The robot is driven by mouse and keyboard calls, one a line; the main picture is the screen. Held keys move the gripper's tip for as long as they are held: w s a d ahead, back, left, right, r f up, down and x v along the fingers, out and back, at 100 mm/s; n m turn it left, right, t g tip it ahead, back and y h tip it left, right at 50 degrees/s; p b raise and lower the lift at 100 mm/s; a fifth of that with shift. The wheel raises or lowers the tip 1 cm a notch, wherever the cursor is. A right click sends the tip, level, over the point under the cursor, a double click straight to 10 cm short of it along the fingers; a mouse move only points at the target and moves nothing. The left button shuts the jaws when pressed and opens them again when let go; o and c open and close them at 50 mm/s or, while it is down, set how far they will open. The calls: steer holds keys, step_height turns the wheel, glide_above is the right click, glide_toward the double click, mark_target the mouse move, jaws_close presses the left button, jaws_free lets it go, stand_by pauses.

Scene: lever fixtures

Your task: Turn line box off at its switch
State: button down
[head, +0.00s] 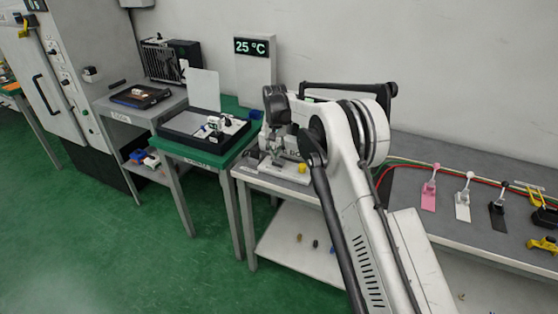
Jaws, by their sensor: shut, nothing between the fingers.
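My gripper (275,157) is shut and empty, pointing down over the left end of the grey bench (247,172). A low white fixture (290,170) lies right under and around the fingertips, with a yellow part (302,168) at its right. A pale box with partly hidden dark lettering stands just behind it; I cannot tell for sure that it is the line box. My gripper and arm hide much of this spot. No switch handle shows clearly there, and I cannot tell whether the fingertips touch anything.
Pink (430,188), white (464,198) and black (498,208) levers stand along the bench at right, with yellow fixtures (543,245) beyond. Red and green cables run behind them. A green table (190,153) with a dark tray stands left. A temperature display (254,47) shows 25 °C.

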steer(key=shift+f, duration=0.35)
stand_by(0.4)
steer(key=shift+r+p, duration=0.7)
steer(key=shift+r, duration=2.8)
